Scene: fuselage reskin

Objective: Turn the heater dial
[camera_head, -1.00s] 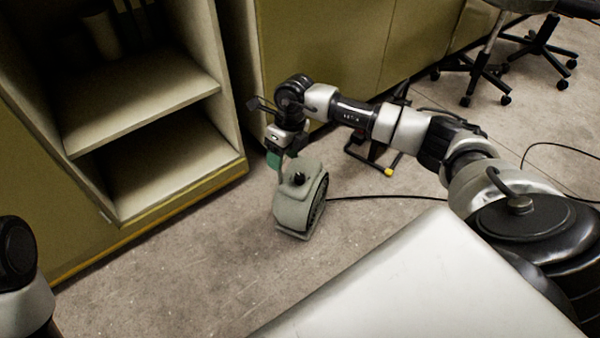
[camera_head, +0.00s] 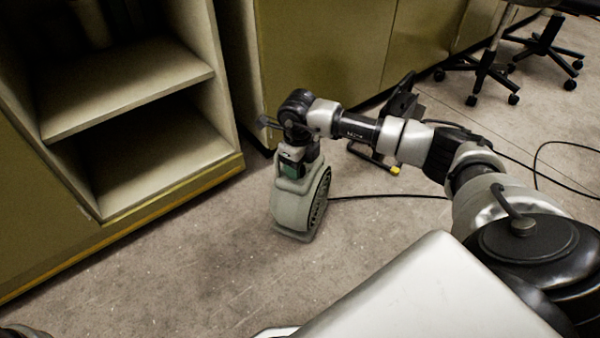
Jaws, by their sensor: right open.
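The heater (camera_head: 292,208) is a small grey-beige box with a dark round grille on its right side. It stands upright on the floor near the middle of the view. Its dark dial on the top is hidden now behind my right gripper (camera_head: 291,176). The right gripper points down at the heater's top, with its greenish finger close to or touching it; I cannot tell which. It is open, and I cannot see whether the dial lies between its fingers. My left gripper is out of view.
A beige open shelf unit (camera_head: 130,88) stands at the left and olive cabinets (camera_head: 330,50) at the back. A black cable (camera_head: 390,196) runs right from the heater. A dark stand with a yellow tip (camera_head: 395,170) and chair bases (camera_head: 487,75) are behind my arm. Floor left of the heater is clear.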

